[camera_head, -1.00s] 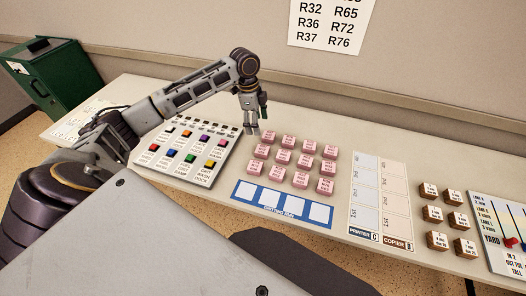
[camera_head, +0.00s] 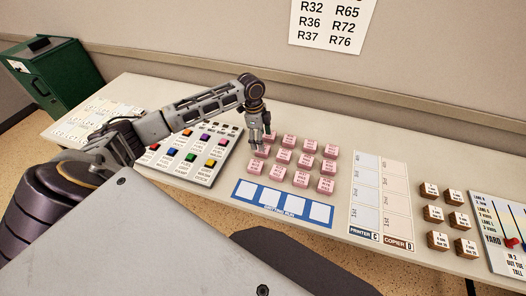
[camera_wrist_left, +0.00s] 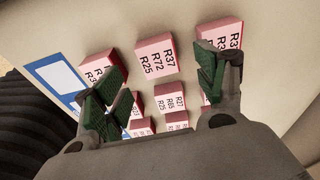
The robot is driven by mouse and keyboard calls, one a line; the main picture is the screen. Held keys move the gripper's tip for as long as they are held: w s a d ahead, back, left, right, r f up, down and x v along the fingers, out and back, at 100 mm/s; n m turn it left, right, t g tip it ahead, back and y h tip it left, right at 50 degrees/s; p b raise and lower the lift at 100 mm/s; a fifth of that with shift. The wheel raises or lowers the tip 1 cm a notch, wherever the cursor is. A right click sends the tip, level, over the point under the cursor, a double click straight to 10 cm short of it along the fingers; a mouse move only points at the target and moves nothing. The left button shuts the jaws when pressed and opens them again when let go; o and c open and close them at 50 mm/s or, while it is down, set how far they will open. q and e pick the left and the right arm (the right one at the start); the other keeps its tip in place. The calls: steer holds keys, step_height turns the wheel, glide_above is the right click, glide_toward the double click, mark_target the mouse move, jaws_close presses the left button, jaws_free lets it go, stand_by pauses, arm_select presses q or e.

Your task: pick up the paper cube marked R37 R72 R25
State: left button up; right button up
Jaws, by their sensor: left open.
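The pink paper cube marked R37 R72 R25 (camera_wrist_left: 155,58) is in the upper middle of the left wrist view, its printed face clear. In the head view it appears to be the middle cube of the leftmost column (camera_head: 261,153), partly hidden by the gripper. My left gripper (camera_head: 264,141) is over that left column in the head view. In the left wrist view its green-padded fingers (camera_wrist_left: 160,88) are open and spread wide, with nothing between the pads. The marked cube shows beyond the gap between them. My right gripper is not in view.
Several similar pink cubes (camera_head: 305,160) stand close around in rows. A blue-edged board with white squares (camera_head: 240,188) lies in front. A panel with coloured blocks (camera_head: 205,178) is left; a printer and copier chart (camera_head: 365,195) and brown cubes (camera_head: 432,214) are right.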

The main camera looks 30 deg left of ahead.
arm_select(q)
steer(key=shift+d+f, duration=0.2)
steer(key=shift+f, duration=1.2)
steer(key=shift+d+f, duration=0.15)
steer(key=shift+f, duration=1.2)
steer(key=c, duration=1.1)
